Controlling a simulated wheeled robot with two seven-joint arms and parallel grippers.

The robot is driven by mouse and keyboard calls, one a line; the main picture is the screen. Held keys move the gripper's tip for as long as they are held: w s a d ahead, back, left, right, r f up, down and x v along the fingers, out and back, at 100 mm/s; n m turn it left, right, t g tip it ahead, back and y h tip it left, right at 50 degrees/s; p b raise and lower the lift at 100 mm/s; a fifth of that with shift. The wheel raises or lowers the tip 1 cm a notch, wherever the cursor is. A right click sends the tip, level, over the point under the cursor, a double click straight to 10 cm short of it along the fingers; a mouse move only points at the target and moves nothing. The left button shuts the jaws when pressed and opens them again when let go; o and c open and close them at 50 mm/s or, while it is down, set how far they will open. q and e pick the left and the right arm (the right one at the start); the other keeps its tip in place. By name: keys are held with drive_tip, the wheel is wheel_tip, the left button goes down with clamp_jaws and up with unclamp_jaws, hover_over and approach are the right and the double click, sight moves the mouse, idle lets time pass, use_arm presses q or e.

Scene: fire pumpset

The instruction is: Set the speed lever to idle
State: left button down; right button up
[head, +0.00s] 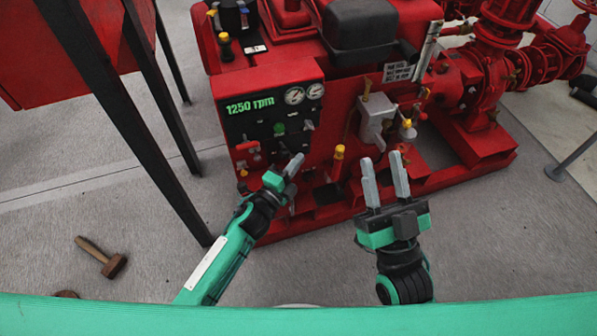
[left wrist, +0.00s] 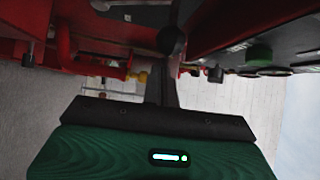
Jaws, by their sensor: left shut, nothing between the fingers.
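The red pump set carries a dark control panel (head: 262,112) with a green readout of 1250 rpm (head: 250,105). My left gripper (head: 295,163) is shut and empty, just in front of the panel's lower right part. In the left wrist view, a round black knob (left wrist: 171,40) shows just beyond the shut fingers; it may be the speed lever's end. I cannot tell whether the fingers touch it. In the head view I cannot pick out the speed lever for sure. My right gripper (head: 382,160) is open and empty in front of the pump set's lower side.
Two round gauges (head: 305,94) and a green knob (head: 279,129) are on the panel. A yellow-topped post (head: 338,162) stands between my grippers. A grey valve block (head: 376,122) is beyond my right gripper. A wooden mallet (head: 103,258) lies on the floor at left.

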use_arm(q)
drive_tip(key=shift+w+a, duration=0.2)
drive_tip(key=shift+a, duration=0.6)
use_arm(e)
drive_tip(key=shift+s+d+r+t, duration=0.2)
drive_tip(key=shift+r+t, duration=0.3)
